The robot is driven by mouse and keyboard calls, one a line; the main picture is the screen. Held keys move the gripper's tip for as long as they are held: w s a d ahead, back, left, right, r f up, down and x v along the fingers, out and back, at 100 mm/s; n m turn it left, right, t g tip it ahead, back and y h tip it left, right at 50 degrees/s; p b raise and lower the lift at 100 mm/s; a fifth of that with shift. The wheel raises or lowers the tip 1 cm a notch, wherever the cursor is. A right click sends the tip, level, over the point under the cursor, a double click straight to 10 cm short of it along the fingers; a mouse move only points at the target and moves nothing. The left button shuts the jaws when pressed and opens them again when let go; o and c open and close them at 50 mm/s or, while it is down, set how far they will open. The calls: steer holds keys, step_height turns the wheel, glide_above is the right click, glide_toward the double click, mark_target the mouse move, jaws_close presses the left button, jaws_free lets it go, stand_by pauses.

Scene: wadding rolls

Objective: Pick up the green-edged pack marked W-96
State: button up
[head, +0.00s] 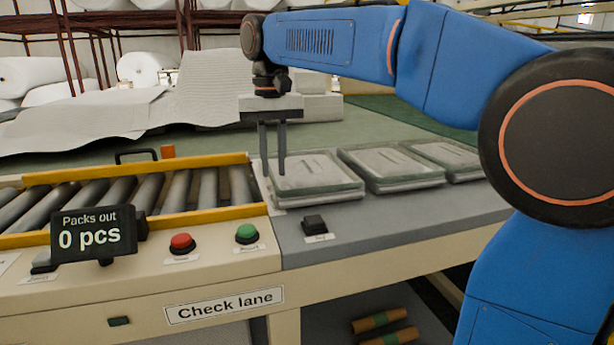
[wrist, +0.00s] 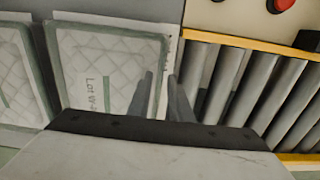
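Three flat, pale quilted packs lie in a row on the grey counter: a left one (head: 318,180), a middle one (head: 392,170) and a right one (head: 447,157). In the wrist view the nearest pack (wrist: 100,65) has grey-green edging and print starting "Lot W-"; I cannot read its number. Another green-edged pack (wrist: 14,75) is cut off at the left.
A roller conveyor (head: 150,192) with yellow rails (head: 135,221) lies left of the packs. Red (head: 182,243) and green (head: 247,233) buttons, a small black block (head: 315,225) and a counter display (head: 93,233) reading 0 pcs stand along the front. The counter's front right is clear.

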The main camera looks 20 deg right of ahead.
steer(key=shift+f, duration=1.15)
jaws_close()
steer(key=shift+r, duration=0.1)
